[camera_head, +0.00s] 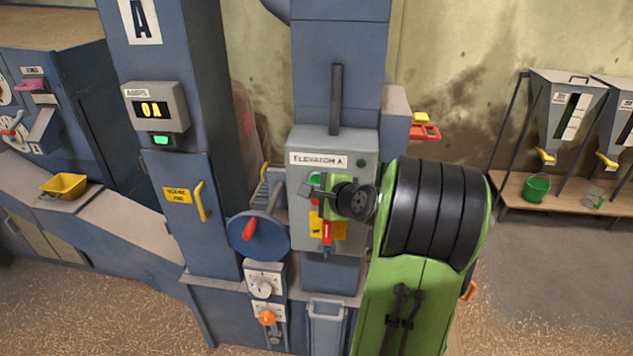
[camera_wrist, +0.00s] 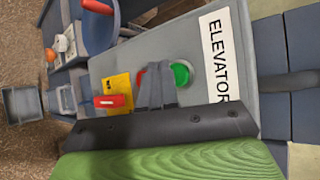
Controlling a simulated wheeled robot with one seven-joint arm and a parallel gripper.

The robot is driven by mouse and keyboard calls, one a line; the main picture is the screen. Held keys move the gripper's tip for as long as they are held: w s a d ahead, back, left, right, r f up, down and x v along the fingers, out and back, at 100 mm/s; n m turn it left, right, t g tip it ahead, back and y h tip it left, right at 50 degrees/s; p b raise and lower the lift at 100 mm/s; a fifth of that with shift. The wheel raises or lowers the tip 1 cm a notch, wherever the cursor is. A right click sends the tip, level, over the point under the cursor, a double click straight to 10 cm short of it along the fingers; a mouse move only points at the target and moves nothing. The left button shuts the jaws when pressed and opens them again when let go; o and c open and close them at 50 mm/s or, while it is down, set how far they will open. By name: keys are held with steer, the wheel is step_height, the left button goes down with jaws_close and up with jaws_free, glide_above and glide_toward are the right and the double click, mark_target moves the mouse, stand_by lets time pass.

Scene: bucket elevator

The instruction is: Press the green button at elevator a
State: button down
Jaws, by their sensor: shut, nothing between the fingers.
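The grey control box of elevator A (camera_head: 345,150) carries the label "ELEVATOR A" (camera_head: 318,159). The green button (camera_wrist: 181,74) shows clearly in the wrist view, and in the head view it is partly hidden at the left of my gripper (camera_head: 313,190). A red button (camera_wrist: 142,78) sits beside it, partly covered by my fingers in the wrist view. My gripper (camera_wrist: 154,68) is shut and empty, with its fingertips in front of the box face between the two buttons. I cannot tell whether the tips touch the box.
A yellow plate with a red switch (camera_wrist: 107,101) lies below the buttons. A blue handwheel with a red handle (camera_head: 257,235) stands left of the box. An ammeter display (camera_head: 155,107) with a green light hangs further left. A green bucket (camera_head: 537,187) stands at right.

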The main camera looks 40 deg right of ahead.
steer(key=shift+w, duration=0.1)
steer(key=shift+w+d, duration=0.2)
steer(key=shift+d, duration=0.15)
steer(key=shift+w+d+p, duration=0.25)
steer(key=shift+d+p, duration=0.1)
stand_by(0.9)
steer(key=shift+s+a, duration=0.1)
steer(key=shift+s+a+b, duration=0.35)
steer(key=shift+s+a, duration=0.1)
steer(key=shift+a, duration=0.15)
steer(key=s+a, duration=0.1)
steer(key=a, duration=0.1)
steer(key=s+a+b, duration=0.1)
steer(key=s+a, duration=0.1)
stand_by(0.4)
